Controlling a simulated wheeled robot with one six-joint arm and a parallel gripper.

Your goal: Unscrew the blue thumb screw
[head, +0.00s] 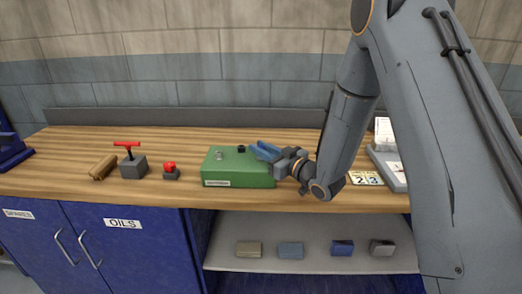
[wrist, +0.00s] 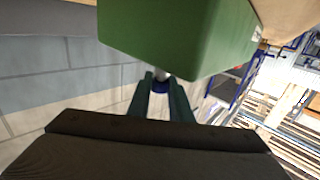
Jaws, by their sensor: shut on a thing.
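The green box (head: 237,168) stands on the wooden table, with a silver knob and a black knob on top and a label on its front. My gripper (head: 266,151) is at the box's right end. In the wrist view the green box (wrist: 178,35) fills the top. A silver shank shows between the box and the blue thumb screw (wrist: 160,87). My gripper (wrist: 161,79) is shut on the blue thumb screw, one finger on each side of it. The screw is hidden in the head view.
Left of the box stand a red button (head: 171,168) on a grey base, a grey block (head: 133,166) with a red T-handle, and brown cylinders (head: 102,167). A number card (head: 366,178) lies to the right. Several blocks sit on the shelf (head: 315,257) below.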

